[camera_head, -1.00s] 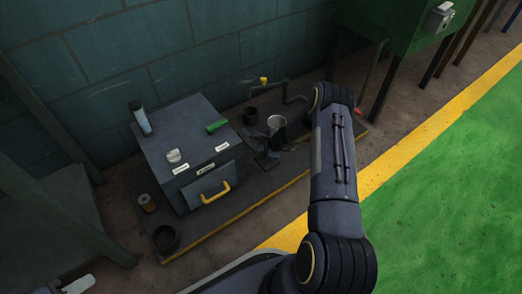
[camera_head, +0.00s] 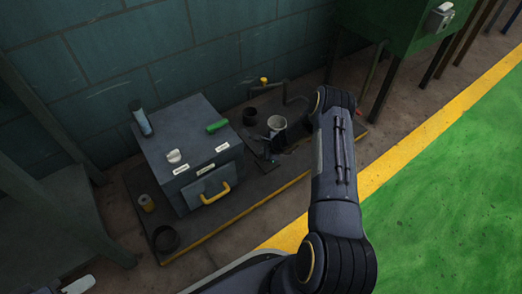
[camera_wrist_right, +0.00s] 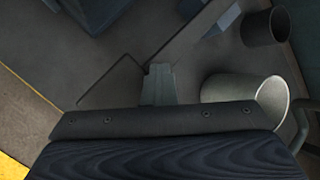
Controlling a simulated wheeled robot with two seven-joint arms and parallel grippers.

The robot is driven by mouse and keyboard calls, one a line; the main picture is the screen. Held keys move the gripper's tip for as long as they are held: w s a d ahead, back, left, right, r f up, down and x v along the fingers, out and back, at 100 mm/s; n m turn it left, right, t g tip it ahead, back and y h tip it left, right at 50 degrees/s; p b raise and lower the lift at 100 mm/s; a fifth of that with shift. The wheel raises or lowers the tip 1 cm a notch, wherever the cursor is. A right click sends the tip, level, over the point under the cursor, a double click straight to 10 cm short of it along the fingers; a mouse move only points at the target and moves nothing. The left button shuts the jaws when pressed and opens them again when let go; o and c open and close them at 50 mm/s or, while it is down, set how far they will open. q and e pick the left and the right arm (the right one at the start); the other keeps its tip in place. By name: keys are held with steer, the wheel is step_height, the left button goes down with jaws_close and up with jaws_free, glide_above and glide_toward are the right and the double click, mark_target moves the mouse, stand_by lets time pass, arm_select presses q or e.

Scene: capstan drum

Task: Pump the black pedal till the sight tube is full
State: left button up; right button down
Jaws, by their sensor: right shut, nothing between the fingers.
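The sight tube seems to be the clear, blue-tinted cylinder (camera_head: 140,118) with a dark cap on the grey box; its fill level is too small to read. A dark flat plate (camera_wrist_right: 112,84), which may be the black pedal, lies left of my right gripper (camera_wrist_right: 158,72) in the right wrist view. The gripper is shut and empty, its fingers over or close to the plate's edge; I cannot tell if they touch. In the head view the right gripper (camera_head: 270,157) is small and dark beside the metal cup.
The grey box (camera_head: 190,150) has a yellow drawer handle (camera_head: 216,194), a white knob and a green piece on top. A metal cup (camera_wrist_right: 246,95) and a dark cup (camera_wrist_right: 265,27) stand right of the gripper. A bent pipe (camera_head: 296,96) is behind. Green floor (camera_head: 440,200) is clear.

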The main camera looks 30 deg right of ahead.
steer(key=shift+s+d+f, duration=0.1)
steer(key=shift+s+f, duration=0.2)
steer(key=shift+f, duration=0.3)
steer(key=shift+s+f, duration=0.25)
steer(key=shift+f, duration=0.3)
stand_by(0.5)
steer(key=shift+r, duration=0.1)
steer(key=shift+w+r+p, duration=0.15)
steer(key=shift+r+p, duration=0.5)
steer(key=shift+r, duration=0.35)
steer(key=shift+w+r+p, duration=0.2)
steer(key=shift+r+p, duration=0.45)
steer(key=shift+r, duration=0.35)
steer(key=shift+w+r+p, duration=0.15)
steer(key=shift+r+p, duration=0.5)
steer(key=shift+r, duration=0.35)
steer(key=shift+w+r, duration=0.15)
steer(key=shift+r, duration=0.05)
steer(key=shift+w, duration=0.1)
